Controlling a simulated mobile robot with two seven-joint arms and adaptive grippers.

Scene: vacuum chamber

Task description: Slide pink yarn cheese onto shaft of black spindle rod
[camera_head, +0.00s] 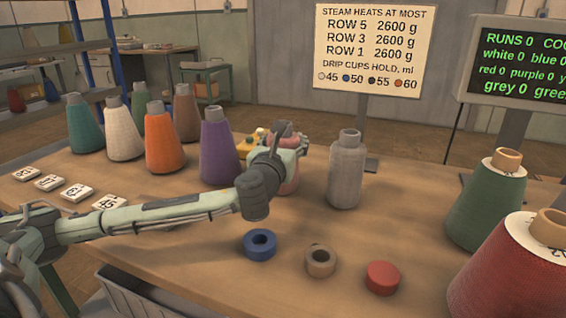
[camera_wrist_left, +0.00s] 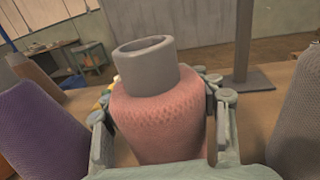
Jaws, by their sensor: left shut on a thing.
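The pink yarn cheese (camera_head: 288,182) stands upright near the middle of the table, partly hidden by my left gripper (camera_head: 284,155) in the head view. In the left wrist view the pink yarn cheese (camera_wrist_left: 160,122) fills the space between the fingers of my left gripper (camera_wrist_left: 160,135), with its grey hollow tube end up. The gripper is shut on its sides. I cannot tell whether its base touches the table. I cannot make out a black spindle rod in either view. My right gripper is not in view.
The purple cone (camera_head: 219,155) is close left of the gripper and the grey cone (camera_head: 346,172) close right. Several other cones stand at back left; green (camera_head: 482,210) and red (camera_head: 505,275) ones stand at right. A blue ring (camera_head: 260,252), tan ring (camera_head: 320,268) and red disc (camera_head: 382,278) lie in front.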

